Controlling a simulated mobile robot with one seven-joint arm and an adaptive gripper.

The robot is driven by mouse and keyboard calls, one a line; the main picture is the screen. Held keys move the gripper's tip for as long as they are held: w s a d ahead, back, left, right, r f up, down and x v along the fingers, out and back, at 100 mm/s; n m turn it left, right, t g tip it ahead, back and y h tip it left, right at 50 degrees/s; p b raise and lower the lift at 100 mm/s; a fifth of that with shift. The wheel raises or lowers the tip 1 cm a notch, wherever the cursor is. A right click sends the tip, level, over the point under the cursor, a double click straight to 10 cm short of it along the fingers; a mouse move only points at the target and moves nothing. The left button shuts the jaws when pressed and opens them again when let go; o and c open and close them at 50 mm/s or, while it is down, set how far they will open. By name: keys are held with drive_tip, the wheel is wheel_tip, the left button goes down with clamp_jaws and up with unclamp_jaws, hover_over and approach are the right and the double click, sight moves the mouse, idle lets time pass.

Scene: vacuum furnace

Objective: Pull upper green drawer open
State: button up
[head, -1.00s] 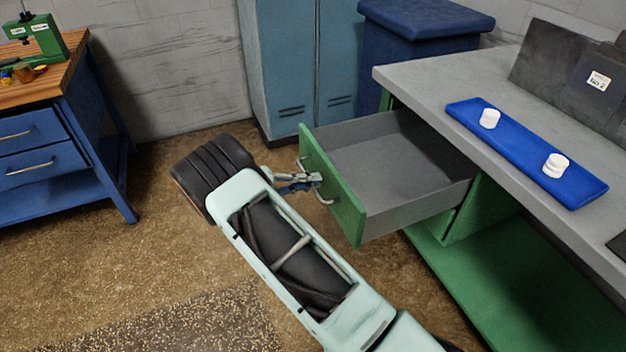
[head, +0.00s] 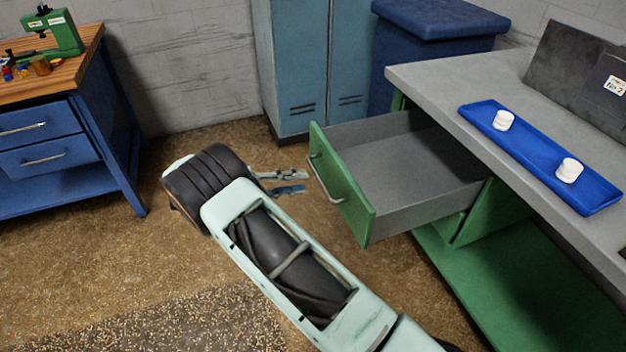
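The upper green drawer (head: 342,201) stands pulled well out from under the grey-topped workbench (head: 440,80). Its grey inside looks empty. Its metal handle (head: 325,181) is on the green front, facing left. My gripper (head: 306,182) is just left of the handle, with a small gap between them. Its two fingers are apart, with floor showing between them, and nothing is held.
A blue tray (head: 535,150) with white round pieces (head: 503,120) lies on the bench. A blue workbench (head: 80,150) stands at left. Blue lockers (head: 300,60) and a blue cabinet (head: 425,50) stand at the back.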

drive_tip(key=v, duration=0.5)
idle(0.3)
